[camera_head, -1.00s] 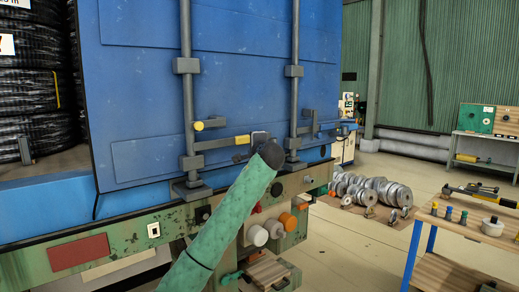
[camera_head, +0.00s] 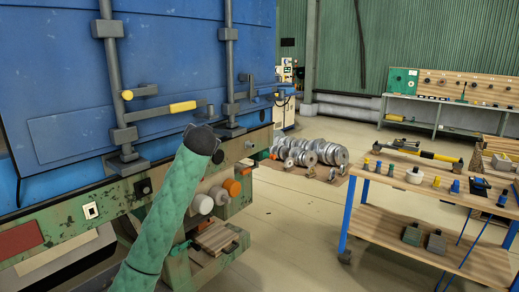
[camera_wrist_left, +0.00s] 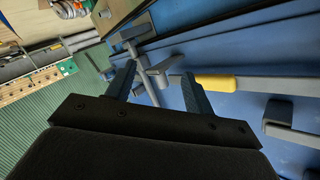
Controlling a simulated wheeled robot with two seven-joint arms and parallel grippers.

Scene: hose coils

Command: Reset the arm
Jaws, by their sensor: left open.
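My left arm in its green sleeve rises from the bottom of the head view. Its dark end, with the left gripper (camera_head: 208,130), is just below and right of the yellow-gripped latch handle (camera_head: 183,107) on the blue container door (camera_head: 175,60). The fingers are mostly hidden behind the wrist there. In the left wrist view the left gripper (camera_wrist_left: 158,75) has its two fingers apart with nothing held. The yellow grip (camera_wrist_left: 215,82) lies beyond and right of the fingers, apparently apart. My right gripper is not in view.
Upright lock rods (camera_head: 108,65) and a second latch stand on the door. Knobs (camera_head: 203,204) jut from the green base below. A wooden-topped workbench (camera_head: 430,190) with tools is at right. Metal reels (camera_head: 315,152) lie on the floor behind. Open floor lies between container and bench.

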